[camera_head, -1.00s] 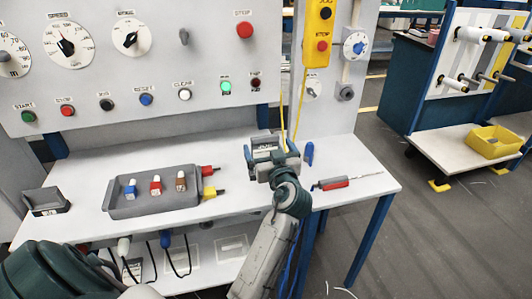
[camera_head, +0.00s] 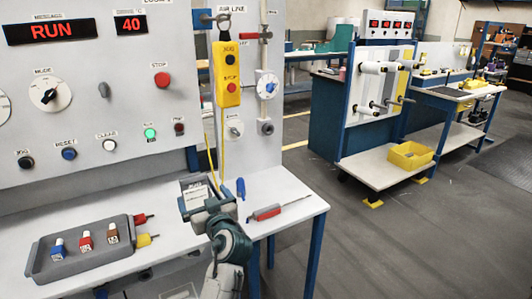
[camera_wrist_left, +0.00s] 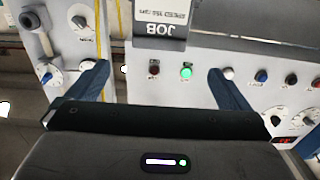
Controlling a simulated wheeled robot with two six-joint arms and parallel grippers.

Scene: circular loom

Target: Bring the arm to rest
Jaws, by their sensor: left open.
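My left gripper (camera_head: 218,212) is over the right part of the grey bench, in front of and close to the small job-card stand (camera_head: 192,198). In the left wrist view its two blue fingers stand wide apart around empty space (camera_wrist_left: 162,88), and the gripper is open. The job card (camera_wrist_left: 161,22) shows beyond the fingers at the top of that view. Whether the gripper touches the stand I cannot tell. My right gripper is in neither view.
A grey tray (camera_head: 40,271) with several small coloured-cap pieces lies left on the bench. A red-handled tool (camera_head: 265,213) and a blue piece (camera_head: 240,188) lie right of the gripper. A yellow pendant (camera_head: 228,75) hangs above. Open floor (camera_head: 400,250) lies right.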

